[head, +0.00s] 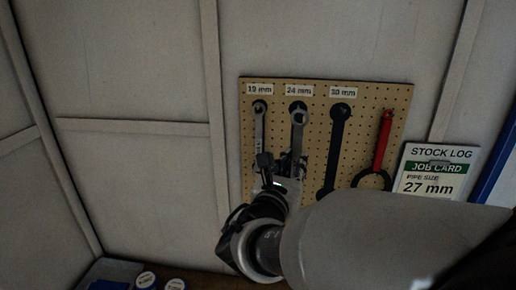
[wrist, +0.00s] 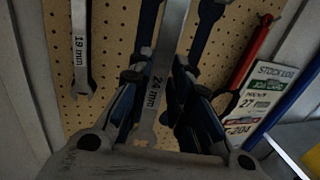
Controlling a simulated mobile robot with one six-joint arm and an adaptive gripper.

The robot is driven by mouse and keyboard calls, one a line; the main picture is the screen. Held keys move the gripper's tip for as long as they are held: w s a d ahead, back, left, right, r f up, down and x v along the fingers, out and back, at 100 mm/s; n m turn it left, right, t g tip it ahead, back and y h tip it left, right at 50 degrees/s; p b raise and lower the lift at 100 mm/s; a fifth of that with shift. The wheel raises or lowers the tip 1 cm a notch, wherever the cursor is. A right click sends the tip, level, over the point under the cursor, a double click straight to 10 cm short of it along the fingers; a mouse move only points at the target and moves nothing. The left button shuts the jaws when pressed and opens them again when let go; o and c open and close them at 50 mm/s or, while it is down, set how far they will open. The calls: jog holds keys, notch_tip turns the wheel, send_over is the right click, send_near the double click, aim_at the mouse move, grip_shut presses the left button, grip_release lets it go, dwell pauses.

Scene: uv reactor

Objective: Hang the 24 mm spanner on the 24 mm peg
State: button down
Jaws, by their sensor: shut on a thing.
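The 24 mm spanner (head: 298,130) is grey, upright, with its ring end up, in front of the pegboard under the 24 mm label (head: 298,89). Its marking "24 mm" reads on the shaft in the wrist view (wrist: 153,92). My gripper (head: 283,166) is shut on its shaft, with a dark finger on each side in the wrist view (wrist: 160,74). The ring sits slightly below the top of a dark blue shape on the board. The 24 mm peg is not clearly visible; I cannot tell whether the ring is around it.
The pegboard (head: 361,112) is on the wall. A grey spanner (head: 259,127) hangs at the left under the 19 mm label. A dark blue spanner shape (head: 336,150) is under the 30 mm label. A red-handled tool (head: 382,144) hangs right, beside the job card (head: 432,172).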

jog(key=w+d+f, duration=0.1)
jog(key=w, duration=0.7)
jog(key=shift+w+d+f, duration=0.2)
jog(key=shift+w+d, duration=0.2)
dwell(0.5)
dwell(0.4)
jog(key=c, duration=1.4)
grip_release()
